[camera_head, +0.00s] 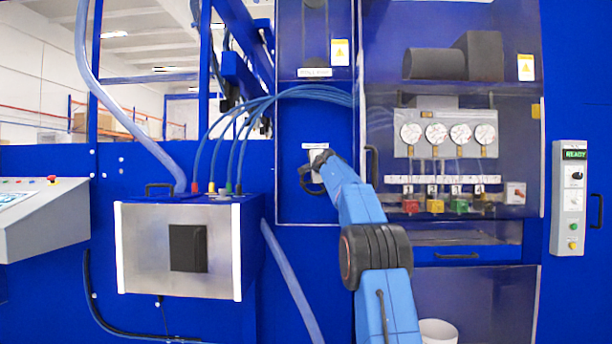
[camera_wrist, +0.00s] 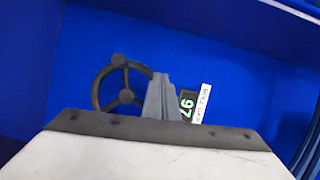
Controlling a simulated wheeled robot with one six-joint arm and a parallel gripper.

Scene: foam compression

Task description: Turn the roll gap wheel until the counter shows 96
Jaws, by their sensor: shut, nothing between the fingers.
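The roll gap wheel (camera_wrist: 101,87) is a dark three-spoked handwheel on the blue panel in the wrist view. In the head view part of the wheel (camera_head: 307,182) shows beside my gripper, which hides the rest. The counter (camera_wrist: 187,104) is a small dark display with green digits, seen turned sideways, and appears to read 97. My gripper (camera_wrist: 160,82) is shut and empty. Its fingers are at the wheel's right rim in the wrist view, between the wheel and the counter; I cannot tell whether they touch the rim.
A white label (camera_wrist: 203,103) lies beside the counter. In the head view, a metal box (camera_head: 145,245) with blue hoses stands left of my arm. A panel with several gauges (camera_head: 435,132) and coloured valves is to the right, with a black handle (camera_head: 372,163) close to my gripper.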

